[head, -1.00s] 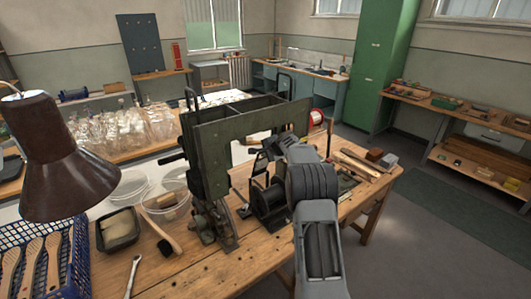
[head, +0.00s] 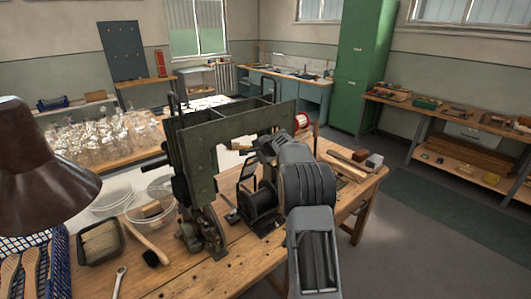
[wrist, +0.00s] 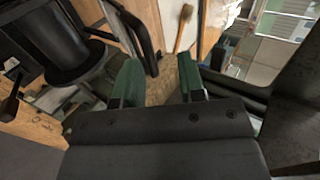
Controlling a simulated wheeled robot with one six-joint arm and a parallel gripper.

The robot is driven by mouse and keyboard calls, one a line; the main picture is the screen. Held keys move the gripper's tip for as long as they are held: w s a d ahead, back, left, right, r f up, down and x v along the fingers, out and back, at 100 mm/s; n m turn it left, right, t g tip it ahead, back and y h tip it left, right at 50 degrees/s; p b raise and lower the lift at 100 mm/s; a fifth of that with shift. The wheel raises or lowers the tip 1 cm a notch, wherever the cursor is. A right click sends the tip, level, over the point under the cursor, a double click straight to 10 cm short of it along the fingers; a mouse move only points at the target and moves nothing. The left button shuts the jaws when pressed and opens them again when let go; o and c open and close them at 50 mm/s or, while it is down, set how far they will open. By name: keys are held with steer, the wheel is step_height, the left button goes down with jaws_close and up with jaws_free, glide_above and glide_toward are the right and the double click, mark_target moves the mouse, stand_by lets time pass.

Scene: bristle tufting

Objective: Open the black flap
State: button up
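A dark green tufting machine (head: 195,150) stands on the wooden bench. A thin black framed piece (head: 248,168), which may be the black flap, stands tilted above a black spool (head: 262,205) at the machine's side. My arm partly covers this area in the head view. In the wrist view the spool (wrist: 62,45) is at upper left, with a curved black bar (wrist: 143,38) beside it; I cannot tell if that bar is the flap's edge. My gripper (wrist: 160,82) has its two green fingers apart, with nothing visible between them. The bar is just beyond the left finger, and contact is unclear.
On the bench (head: 225,270), a black tray (head: 98,243), a clear bowl (head: 152,208) and a wrench (head: 119,283) lie left of the machine. A lamp (head: 40,165) hangs at far left. Wooden pieces (head: 345,165) lie at right. Floor is clear to the right.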

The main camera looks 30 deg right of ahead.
steer(key=b+v, duration=0.2)
steer(key=v, duration=0.7)
steer(key=shift+s+r, duration=0.2)
steer(key=shift+s, duration=0.1)
